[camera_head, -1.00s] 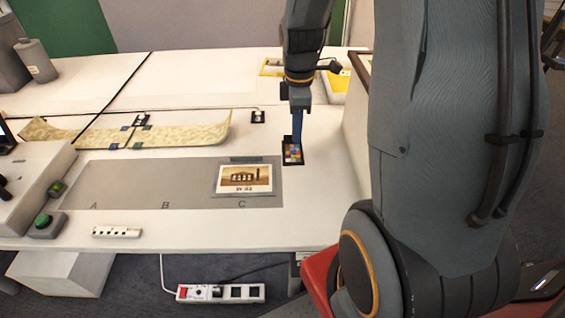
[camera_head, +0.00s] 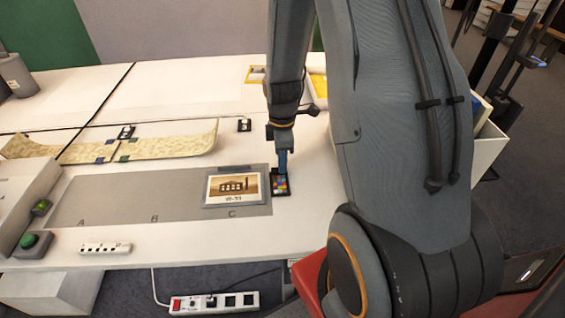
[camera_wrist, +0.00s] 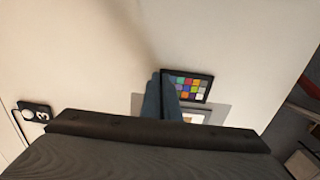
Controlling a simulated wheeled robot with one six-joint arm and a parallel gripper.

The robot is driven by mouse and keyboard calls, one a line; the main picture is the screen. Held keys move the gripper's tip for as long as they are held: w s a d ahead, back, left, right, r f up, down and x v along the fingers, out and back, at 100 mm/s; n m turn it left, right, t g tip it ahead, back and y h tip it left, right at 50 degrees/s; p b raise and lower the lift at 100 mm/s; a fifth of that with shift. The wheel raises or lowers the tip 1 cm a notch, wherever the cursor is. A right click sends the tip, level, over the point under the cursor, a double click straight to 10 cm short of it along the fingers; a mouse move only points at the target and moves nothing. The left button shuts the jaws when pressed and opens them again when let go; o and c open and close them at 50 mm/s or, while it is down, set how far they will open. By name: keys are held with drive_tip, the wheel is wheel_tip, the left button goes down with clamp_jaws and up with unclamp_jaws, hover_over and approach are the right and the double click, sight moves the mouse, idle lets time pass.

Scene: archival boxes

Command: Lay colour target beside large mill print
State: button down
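The colour target (camera_head: 280,182) is a small dark card with coloured patches, just right of the large mill print. It also shows in the wrist view (camera_wrist: 187,86). My gripper (camera_head: 282,168) has blue fingers closed on the target's edge; in the wrist view the fingers (camera_wrist: 162,98) meet its left side. I cannot tell whether the card touches the table. The mill print (camera_head: 232,187), a sepia picture with a white border, lies over letter C on the grey mat (camera_head: 120,195). In the wrist view my gripper body hides most of the print.
A long patterned strip (camera_head: 170,140) lies behind the mat. A white bin (camera_head: 488,150) stands right of the table. The table behind the target is clear.

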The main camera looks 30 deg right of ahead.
drive_tip(key=c, duration=2.4)
unclamp_jaws()
drive_tip(key=shift+f, duration=0.1)
drive_tip(key=shift+c, duration=0.2)
drive_tip(key=o, duration=0.4)
wheel_tip(320, 180, up, 12)
drive_tip(key=b, duration=0.1)
drive_tip(key=shift+s+a+r+m, duration=0.25)
drive_tip(key=shift+s+a+m, duration=1.4)
drive_tip(key=shift+s+m, duration=0.5)
drive_tip(key=shift+s+a+r+m, duration=0.2)
drive_tip(key=shift+s+a+m, duration=1.6)
drive_tip(key=shift+m, duration=0.5)
drive_tip(key=shift+s+a+r+m, duration=0.25)
drive_tip(key=shift+s+a+m, duration=1.3)
drive_tip(key=shift+s+m, duration=0.65)
drive_tip(key=shift+w, duration=0.1)
